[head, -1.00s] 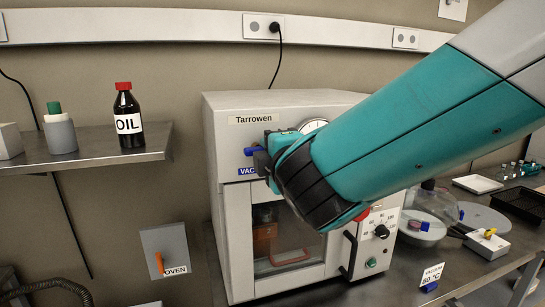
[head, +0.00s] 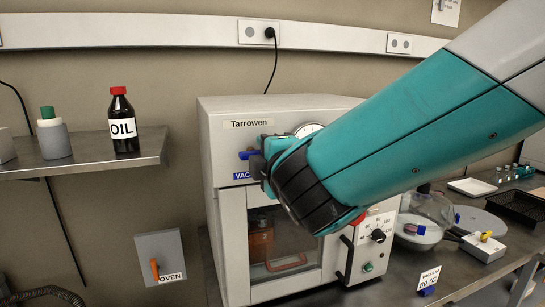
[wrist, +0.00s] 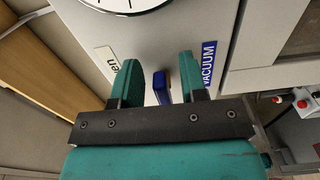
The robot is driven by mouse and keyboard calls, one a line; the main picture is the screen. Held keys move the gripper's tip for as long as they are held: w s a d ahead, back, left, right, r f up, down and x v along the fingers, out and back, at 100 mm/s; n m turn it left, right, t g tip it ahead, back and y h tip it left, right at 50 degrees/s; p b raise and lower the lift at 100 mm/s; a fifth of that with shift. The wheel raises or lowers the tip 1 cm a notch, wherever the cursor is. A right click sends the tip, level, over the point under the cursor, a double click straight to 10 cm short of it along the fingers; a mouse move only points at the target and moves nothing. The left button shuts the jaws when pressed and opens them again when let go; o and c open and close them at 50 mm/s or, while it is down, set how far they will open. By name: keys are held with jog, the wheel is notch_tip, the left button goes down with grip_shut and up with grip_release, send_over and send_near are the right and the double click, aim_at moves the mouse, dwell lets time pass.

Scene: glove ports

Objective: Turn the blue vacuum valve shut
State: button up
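The blue vacuum valve (head: 247,154) is on the front of the grey Tarrowen oven (head: 218,145), just above the blue VACUUM label (head: 240,175). In the wrist view, the valve's blue handle (wrist: 160,87) stands between the two teal fingers of my gripper (wrist: 160,82). The gripper is open, with a visible gap on each side of the handle. In the head view, my gripper (head: 262,157) is at the oven front beside the valve, and my arm hides part of the panel and door.
A round gauge (head: 309,130) is above the valve, partly hidden. A door handle (head: 347,260) and a dial (head: 378,236) are lower right. A shelf (head: 85,153) at left holds an oil bottle (head: 123,120). An orange-handled OVEN switch (head: 160,258) is on the wall.

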jog(key=b+v, duration=0.6)
jog(key=v, duration=1.1)
jog(key=shift+s, duration=0.2)
jog(key=shift+r, duration=0.1)
jog(key=d+f+m+g+h, duration=0.2)
jog(key=d+f+m+g, duration=0.15)
jog(key=f, duration=0.35)
jog(key=d+f+m+g+h, duration=0.1)
jog(key=d+f+m+g, duration=0.2)
jog(key=f+m+g, duration=0.25)
jog(key=s+d+f+m+g+y, duration=0.1)
jog(key=s+f+m+g, duration=0.1)
jog(key=s+g, duration=0.2)
jog(key=s+f+m+g+y, duration=0.1)
jog(key=s+m+g, duration=0.2)
jog(key=s, duration=0.5)
jog(key=shift+d+f+g+p, duration=0.35)
jog(key=shift+f+g+p, duration=0.05)
jog(key=shift+g, duration=0.3)
